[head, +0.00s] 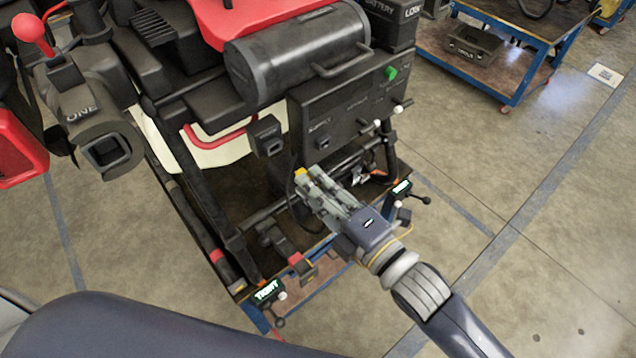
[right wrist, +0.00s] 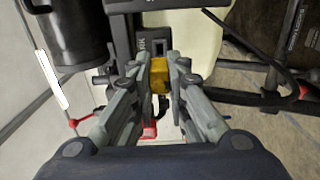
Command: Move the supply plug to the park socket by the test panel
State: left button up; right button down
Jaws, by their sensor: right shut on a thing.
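My right gripper (head: 303,180) reaches in from the lower right, in front of the drone's lower frame. Its fingers are shut on the supply plug (head: 300,172), of which a small yellow part shows at the fingertips. In the right wrist view the yellow plug (right wrist: 160,80) sits between the fingertips (right wrist: 160,75). A dark socket block (head: 266,135) hangs at the left side of the dark test panel (head: 345,115). A labelled dark socket (right wrist: 154,46) lies just beyond the plug in the right wrist view; contact cannot be told. My left gripper is out of view.
A black cylindrical tank (head: 300,55) sits above the panel. A dark boxy end marked ONE (head: 85,115) hangs at left. Small knobs jut from the panel's right side. A blue cart (head: 490,50) stands at the back right.

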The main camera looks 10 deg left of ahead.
jog(key=shift+w+a, duration=0.25)
jog(key=shift+a, duration=0.25)
jog(key=x, duration=0.2)
jog(key=shift+w+a, duration=0.2)
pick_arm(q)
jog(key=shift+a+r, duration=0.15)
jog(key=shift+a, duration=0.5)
pick_arm(e)
jog(key=shift+x, duration=1.2)
pick_arm(q)
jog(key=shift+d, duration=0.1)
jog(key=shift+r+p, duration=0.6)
jog(key=shift+p, duration=0.1)
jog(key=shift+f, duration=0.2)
pick_arm(e)
jog(key=shift+x, duration=1.15)
